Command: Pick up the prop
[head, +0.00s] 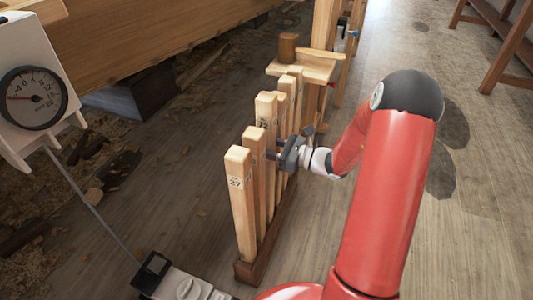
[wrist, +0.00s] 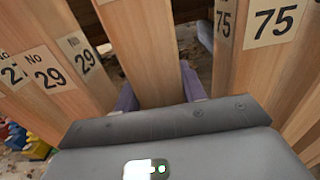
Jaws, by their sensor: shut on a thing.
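Several upright wooden props stand in a row in a dark wooden rack (head: 243,272). The nearest prop (head: 240,190) bears the number 27. My gripper (head: 288,150) reaches in from the right, shut on a prop (wrist: 145,45) in the row. In the head view this seems to be the third prop (head: 266,110) from the front. In the wrist view it stands between a prop marked 29 (wrist: 62,65) and a prop marked 75 (wrist: 262,60). The held prop looks upright. Its lower end is hidden, so I cannot tell whether it touches the rack.
Neighbouring props stand close on both sides. A small wooden shelf with a block (head: 288,47) is behind the row. The floor at right is clear up to a bench (head: 505,45).

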